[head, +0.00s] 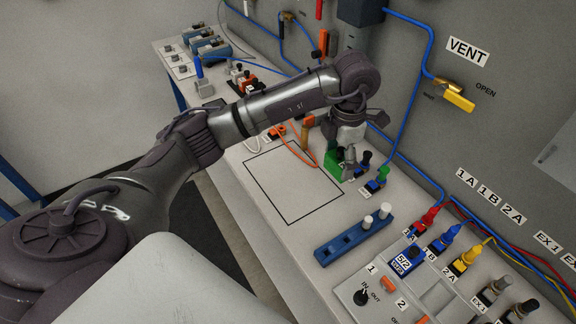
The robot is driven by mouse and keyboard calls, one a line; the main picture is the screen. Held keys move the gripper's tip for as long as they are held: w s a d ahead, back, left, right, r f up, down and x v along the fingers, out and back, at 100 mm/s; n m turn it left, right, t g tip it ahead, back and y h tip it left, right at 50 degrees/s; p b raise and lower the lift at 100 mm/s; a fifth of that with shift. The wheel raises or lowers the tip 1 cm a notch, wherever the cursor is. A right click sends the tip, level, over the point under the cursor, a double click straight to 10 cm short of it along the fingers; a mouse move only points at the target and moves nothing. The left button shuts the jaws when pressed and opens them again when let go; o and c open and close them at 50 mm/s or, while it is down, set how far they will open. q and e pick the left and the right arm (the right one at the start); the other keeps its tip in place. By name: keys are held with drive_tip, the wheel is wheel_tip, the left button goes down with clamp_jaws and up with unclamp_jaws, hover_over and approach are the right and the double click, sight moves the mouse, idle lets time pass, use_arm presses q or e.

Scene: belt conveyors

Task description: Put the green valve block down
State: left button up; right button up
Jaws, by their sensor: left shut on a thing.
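My left gripper (347,168) points down over the bench near the wall, at the far right corner of a black outlined rectangle (290,212). It is shut on the green valve block (333,163). The block is partly hidden by the fingers. It is at or just above the bench top; I cannot tell whether it touches. My right gripper is not in view.
Right of the block stand small fittings, one with a green top (382,173). A blue rack (354,237) with white pegs lies nearer. A labelled valve panel (408,257) with coloured plugs is at lower right.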

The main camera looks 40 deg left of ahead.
use_arm(q)
drive_tip(key=a+f+p, duration=0.1)
drive_tip(key=a+f, duration=0.1)
drive_tip(key=a, duration=0.1)
drive_tip(key=s+a+f+p, duration=0.1)
drive_tip(key=a, duration=0.2)
drive_tip(key=a+f+p, duration=0.1)
drive_tip(key=a+f, duration=0.1)
drive_tip(key=a, duration=0.1)
drive_tip(key=shift+s+a+f, duration=0.3)
drive_tip(key=shift+a, duration=0.1)
wheel_tip(320, 180, down, 4)
drive_tip(key=shift+r+p, duration=0.15)
drive_tip(key=shift+p, duration=0.65)
drive_tip(key=shift+f, duration=0.5)
drive_tip(key=o, duration=1.2)
drive_tip(key=shift+o, duration=0.4)
drive_tip(key=shift+r, duration=0.1)
